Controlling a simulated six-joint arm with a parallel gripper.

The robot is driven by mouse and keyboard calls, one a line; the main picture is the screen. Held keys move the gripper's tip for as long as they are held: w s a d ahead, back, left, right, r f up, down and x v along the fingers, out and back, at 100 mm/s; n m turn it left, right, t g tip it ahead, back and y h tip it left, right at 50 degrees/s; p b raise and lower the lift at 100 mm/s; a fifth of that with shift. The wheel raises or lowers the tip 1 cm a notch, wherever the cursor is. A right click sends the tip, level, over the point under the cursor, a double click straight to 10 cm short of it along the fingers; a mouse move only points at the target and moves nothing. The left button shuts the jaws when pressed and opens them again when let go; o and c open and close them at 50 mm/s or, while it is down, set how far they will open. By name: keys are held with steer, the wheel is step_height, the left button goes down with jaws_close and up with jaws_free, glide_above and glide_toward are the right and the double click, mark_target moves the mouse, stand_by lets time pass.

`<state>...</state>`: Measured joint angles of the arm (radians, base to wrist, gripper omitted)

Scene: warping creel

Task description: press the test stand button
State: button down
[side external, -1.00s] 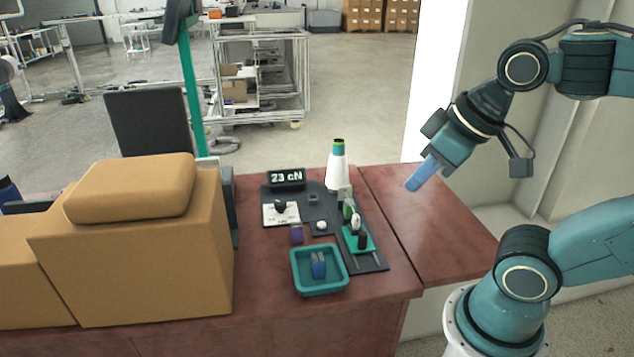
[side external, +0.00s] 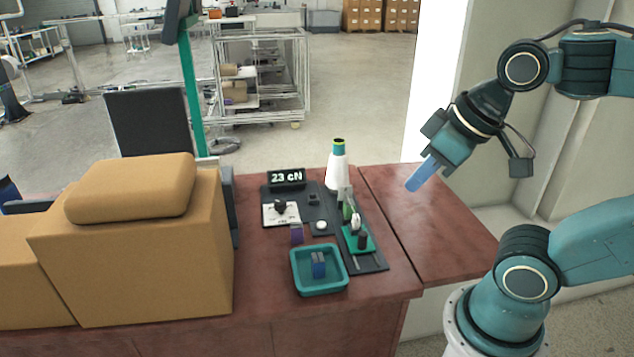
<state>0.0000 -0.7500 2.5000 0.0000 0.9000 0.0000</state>
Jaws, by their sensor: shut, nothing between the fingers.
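The test stand (side external: 270,190) is a dark plate on the red-brown table, with a display (side external: 286,177) reading "23 cN". A small round white piece (side external: 320,225), which looks like a button, sits on the plate's front part. A white card with a black knob (side external: 281,206) lies to its left. My gripper (side external: 412,186) is shut and empty, its blue fingers pointing down and left. It hangs above the table's right part, to the right of the test stand and apart from it.
A white cone with a green top (side external: 337,165) stands behind the plate. A rail with a green carriage (side external: 357,240) lies to the right. A teal tray (side external: 320,290) with blue-grey pieces is in front. A small purple block (side external: 296,233) stands near. Tan boxes (side external: 140,250) fill the left.

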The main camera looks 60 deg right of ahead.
stand_by(0.7)
steer(key=n+t, duration=0.4)
steer(key=n, duration=0.4)
glide_above(325, 225)
step_height(325, 225, down, 23)
steer(key=shift+f, duration=0.3)
steer(key=shift+f, duration=4.15)
